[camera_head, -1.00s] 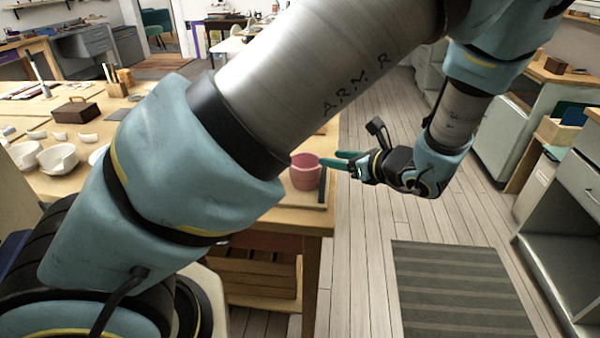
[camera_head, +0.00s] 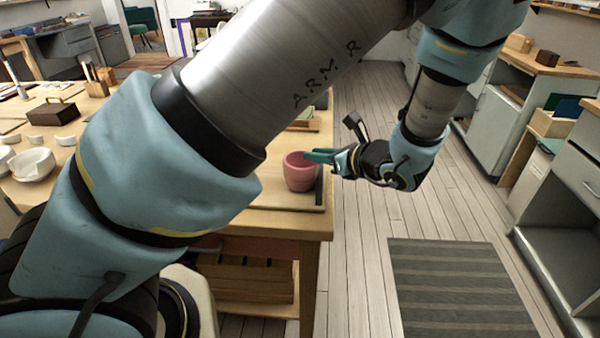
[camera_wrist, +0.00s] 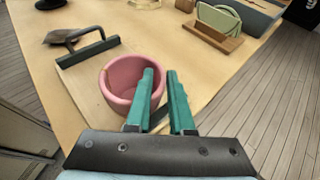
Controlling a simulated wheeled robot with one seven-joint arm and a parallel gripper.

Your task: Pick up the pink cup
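The pink cup (camera_head: 299,174) stands upright on a wooden board (camera_head: 262,198) near the table's right edge. In the wrist view the cup (camera_wrist: 116,84) is just left of my fingers, its opening facing the camera. My gripper (camera_head: 318,155) has two green fingers and reaches in from the right at rim height. In the wrist view my gripper (camera_wrist: 160,75) is open with a gap between the fingers. The left finger overlaps the cup's right rim, and the right finger is outside the cup. I cannot tell whether they touch the cup.
A dark green bar (camera_wrist: 88,53) edges the board. A grey flat tool (camera_wrist: 70,36) lies beyond it. A wooden rack (camera_wrist: 212,38) holds a pale green piece. White bowls (camera_head: 32,164) stand at the table's left. The floor (camera_head: 380,215) right of the table is open, with a striped mat (camera_head: 455,290).

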